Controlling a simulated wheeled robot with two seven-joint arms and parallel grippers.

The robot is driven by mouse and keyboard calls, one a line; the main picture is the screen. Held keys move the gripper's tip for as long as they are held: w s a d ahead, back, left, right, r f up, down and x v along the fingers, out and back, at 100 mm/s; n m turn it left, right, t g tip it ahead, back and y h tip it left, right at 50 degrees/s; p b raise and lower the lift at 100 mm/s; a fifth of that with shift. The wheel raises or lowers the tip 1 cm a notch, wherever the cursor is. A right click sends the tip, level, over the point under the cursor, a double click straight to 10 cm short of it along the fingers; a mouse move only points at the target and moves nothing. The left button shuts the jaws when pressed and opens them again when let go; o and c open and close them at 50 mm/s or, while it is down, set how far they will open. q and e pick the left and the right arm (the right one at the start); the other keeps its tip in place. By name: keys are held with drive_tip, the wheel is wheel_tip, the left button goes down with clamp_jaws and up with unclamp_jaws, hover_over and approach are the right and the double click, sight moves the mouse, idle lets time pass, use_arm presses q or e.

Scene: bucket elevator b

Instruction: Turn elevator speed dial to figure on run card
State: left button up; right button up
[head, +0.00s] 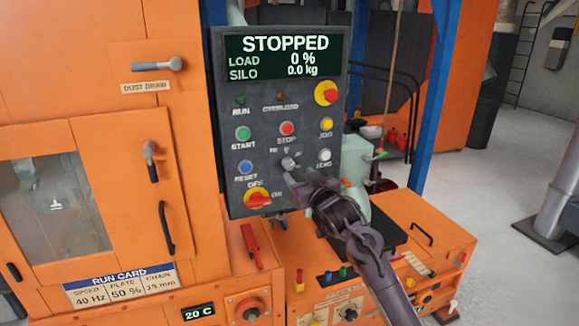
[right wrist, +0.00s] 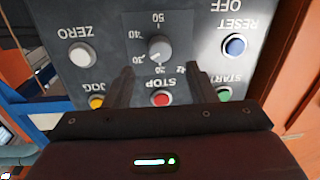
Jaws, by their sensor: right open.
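The speed dial (right wrist: 159,48) is a grey knob on the dark control panel, with figures up to 50 and "Hz" around it. It also shows in the head view (head: 288,163). In the right wrist view its pale mark seems to point lower left, around 30, though the exact figure is unclear. My right gripper (right wrist: 160,78) is open, its two dark fingers apart just short of the dial, not touching it. It also shows in the head view (head: 299,183). The run card (head: 122,287) reads speed 40 Hz, plate 50 %. My left gripper is out of view.
The display (head: 290,57) reads STOPPED, load 0 %, silo 0.0 kg. Close around the dial are the red stop button (right wrist: 161,98), white zero button (right wrist: 82,54), blue reset button (right wrist: 235,44) and green start button (head: 243,133). An off/on switch (head: 257,199) sits lower left.

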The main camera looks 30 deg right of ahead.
sight(290, 166)
drive_tip(key=w, duration=0.2)
drive_tip(key=w+p, duration=0.1)
drive_tip(key=w, duration=0.1)
drive_tip(key=w+d, duration=0.1)
drive_tip(key=shift+w, duration=0.4)
drive_tip(key=c, duration=1)
